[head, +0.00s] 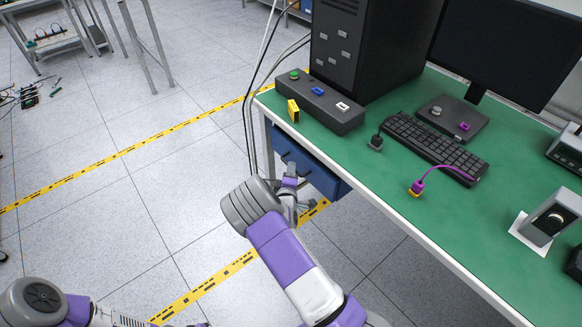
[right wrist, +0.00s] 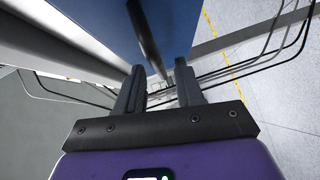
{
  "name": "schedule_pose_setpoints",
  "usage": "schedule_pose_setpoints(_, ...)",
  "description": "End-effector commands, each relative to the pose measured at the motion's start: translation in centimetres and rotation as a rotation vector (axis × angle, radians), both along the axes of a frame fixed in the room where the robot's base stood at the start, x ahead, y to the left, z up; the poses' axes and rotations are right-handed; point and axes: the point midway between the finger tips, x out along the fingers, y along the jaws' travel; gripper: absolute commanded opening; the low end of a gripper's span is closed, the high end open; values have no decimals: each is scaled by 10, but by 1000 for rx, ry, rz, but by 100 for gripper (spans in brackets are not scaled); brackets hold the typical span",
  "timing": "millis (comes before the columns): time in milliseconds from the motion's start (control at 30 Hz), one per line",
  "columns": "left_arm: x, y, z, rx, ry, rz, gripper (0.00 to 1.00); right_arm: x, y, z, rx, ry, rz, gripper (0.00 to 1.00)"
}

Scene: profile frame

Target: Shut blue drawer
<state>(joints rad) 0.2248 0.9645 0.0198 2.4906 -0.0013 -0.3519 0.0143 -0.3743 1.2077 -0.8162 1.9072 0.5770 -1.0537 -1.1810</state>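The blue drawer (head: 322,180) is under the front edge of the green-topped table, near its left corner. Its blue surface also fills the upper middle of the right wrist view (right wrist: 180,25), with a dark bar-shaped handle (right wrist: 146,38) on it. My right gripper (head: 291,180) is at the drawer front. In the right wrist view its two fingers (right wrist: 159,75) stand apart, with the handle showing between and beyond their tips. I cannot tell whether they touch it. How far out the drawer stands is hard to tell. My left arm shows at the lower left; its gripper is out of frame.
On the table (head: 400,190) are a button box (head: 320,105), a computer tower (head: 365,45), a keyboard (head: 435,145), a monitor (head: 510,50) and a purple cable (head: 440,172). Black cables (head: 250,110) hang at the table's left end.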

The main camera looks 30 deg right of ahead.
Motion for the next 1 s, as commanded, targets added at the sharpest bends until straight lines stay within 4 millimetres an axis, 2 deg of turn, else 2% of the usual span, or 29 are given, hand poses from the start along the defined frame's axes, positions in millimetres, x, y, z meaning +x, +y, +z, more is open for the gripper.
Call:
schedule_pose_setpoints(100, 0, 0, 8, 0, 0, 0, 0, -17, 12, 5, 0, 3, 2, 37)
schedule_pose_setpoints(300, 0, 0, 12, 0, 0, 0, 0, -35, 25, 7, 0, 2, 1, 37)
schedule_pose_setpoints(867, 0, 0, 12, 0, 0, 0, 0, -38, 27, 7, 1, 1, 0, 37)
schedule_pose_setpoints(933, 0, 0, 12, 0, 0, 0, 0, -40, 26, 3, 17, 8, -3, 37)
schedule_pose_setpoints(1000, 0, 0, 13, 0, 0, 0, 0, -47, 25, -9, 70, 32, -15, 37)
